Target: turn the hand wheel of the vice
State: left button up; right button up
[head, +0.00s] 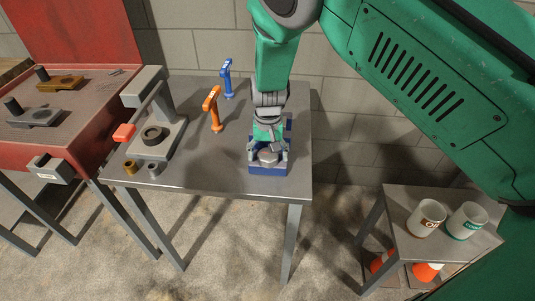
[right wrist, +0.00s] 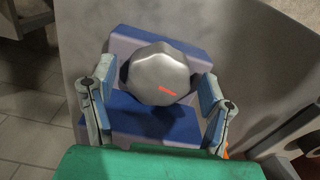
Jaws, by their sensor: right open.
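The blue vice (head: 267,170) stands near the right end of the grey table. Its grey, lobed hand wheel (head: 268,156) faces up toward my right gripper. In the right wrist view the wheel (right wrist: 158,72) carries a short orange mark, pointing a little down to the right. My right gripper (head: 268,143) comes down from above, over the vice. Its fingers are open, one on each side of the wheel. In the right wrist view gaps show between the pads and the wheel; I cannot tell any contact. The blue vice body (right wrist: 155,120) lies behind the wheel. My left gripper is not in view.
Orange (head: 213,108) and blue (head: 227,79) upright tools stand left of the vice. A grey press with an orange-red handle (head: 124,132) stands further left, with small cylinders in front. A red bench (head: 90,92) is at far left. Mugs (head: 426,218) stand on a lower right table.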

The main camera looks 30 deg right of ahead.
aim_at(267, 154)
jog(key=shift+f, duration=0.1)
jog(key=c, duration=1.2)
jog(key=shift+o, duration=0.2)
jog(key=m+p, duration=0.1)
jog(key=m, duration=0.3)
jog(key=shift+w, duration=0.1)
jog(key=o, duration=1.2)
jog(key=shift+a, duration=0.1)
jog(key=shift+c, duration=0.2)
notch_tip(267, 154, up, 12)
